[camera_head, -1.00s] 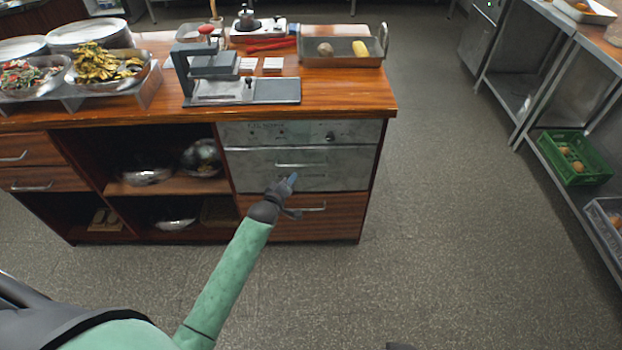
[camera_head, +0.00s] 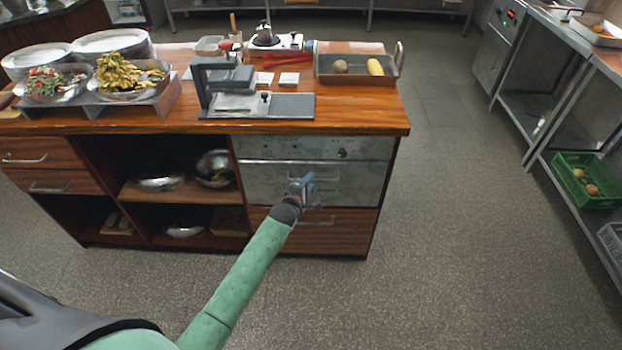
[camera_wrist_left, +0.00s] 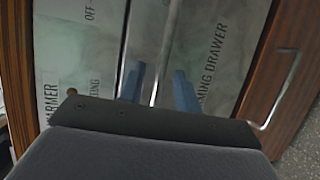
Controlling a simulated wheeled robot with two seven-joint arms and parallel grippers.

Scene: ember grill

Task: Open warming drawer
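The warming drawer (camera_head: 262,182) has a steel front, flush with the right end of the wooden counter, so it looks closed. Its lettering shows in the left wrist view (camera_wrist_left: 213,62). Its bar handle (camera_wrist_left: 168,50) runs between the two blue fingers there. My left gripper (camera_head: 301,181) is in front of the drawer at its handle, partly covering it in the head view. In the left wrist view the left gripper (camera_wrist_left: 160,70) has its fingers apart, one on each side of the bar; contact cannot be told. My right gripper is not in view.
A steel control panel (camera_head: 300,148) sits above the drawer, and a wooden drawer (camera_head: 345,236) with a bar handle lies below. Open shelves with bowls (camera_head: 160,184) are to the left. The floor (camera_head: 450,230) right of the counter is clear. A green crate (camera_head: 565,175) sits on a right-hand shelf.

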